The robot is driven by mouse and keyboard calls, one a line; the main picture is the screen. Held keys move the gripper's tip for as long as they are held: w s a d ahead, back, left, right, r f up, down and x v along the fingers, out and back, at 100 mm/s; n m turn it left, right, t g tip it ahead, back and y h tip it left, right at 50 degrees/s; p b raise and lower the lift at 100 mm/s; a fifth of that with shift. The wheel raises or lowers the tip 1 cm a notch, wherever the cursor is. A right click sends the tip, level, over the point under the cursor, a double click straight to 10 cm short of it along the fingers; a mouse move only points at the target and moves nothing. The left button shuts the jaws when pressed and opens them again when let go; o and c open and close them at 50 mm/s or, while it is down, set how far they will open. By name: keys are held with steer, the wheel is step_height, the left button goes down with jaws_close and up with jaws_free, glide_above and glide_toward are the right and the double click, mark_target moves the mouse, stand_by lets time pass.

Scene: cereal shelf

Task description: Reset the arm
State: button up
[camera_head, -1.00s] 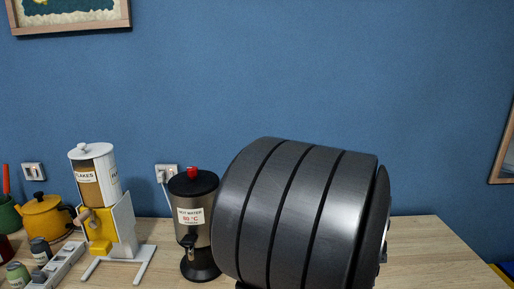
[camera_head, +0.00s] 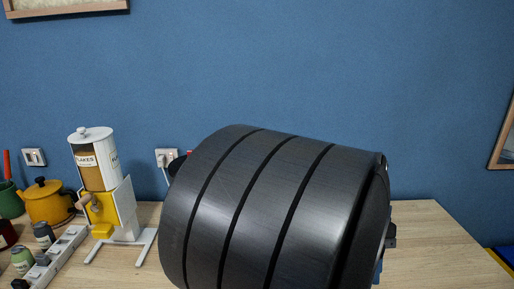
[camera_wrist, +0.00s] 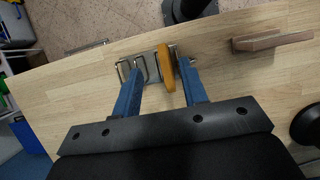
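My gripper (camera_wrist: 161,68) shows in the wrist view as two blue fingers standing well apart, with nothing clearly held between them. Beyond the fingertips, a metal plate with wire loops (camera_wrist: 140,66) lies on the table, with an orange bar-like piece (camera_wrist: 165,75) on it. The orange piece appears in the gap between the fingers, nearer the right one; I cannot tell its height below them. In the head view my own dark arm link fills the lower middle and hides most of the gripper.
The wooden table (camera_head: 425,230) is bare at the right. The hot water dispenser (camera_head: 178,165) is mostly hidden. A wooden block (camera_wrist: 272,41) lies at right in the wrist view.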

steer(key=w+d+r+n+h, duration=0.1)
steer(key=w+r+n, duration=0.2)
steer(key=w, duration=0.3)
steer(key=w+d+r+n+h, duration=0.1)
steer(key=w+r+n, duration=0.2)
steer(key=w, duration=0.3)
steer(key=shift+w+r+n+t+h, duration=0.3)
steer(key=shift+w+n+h, duration=0.1)
steer(key=shift+n, duration=0.2)
steer(key=shift+d, duration=0.1)
steer(key=o, duration=1.3)
steer(key=shift+f, duration=0.1)
steer(key=shift+c, duration=0.2)
steer(key=shift+o, duration=0.4)
steer(key=s+f+m+y, duration=0.1)
steer(key=m, duration=0.1)
steer(key=s+a+f+m+y, duration=0.1)
steer(key=s+m, duration=0.1)
steer(key=s+a+f+m, duration=0.1)
steer(key=m, duration=0.2)
steer(key=shift+s+g+y, duration=0.25)
steer(key=shift+g+y, duration=0.15)
steer(key=x, duration=1)
steer(key=shift+a, duration=0.1)
steer(key=v, duration=1)
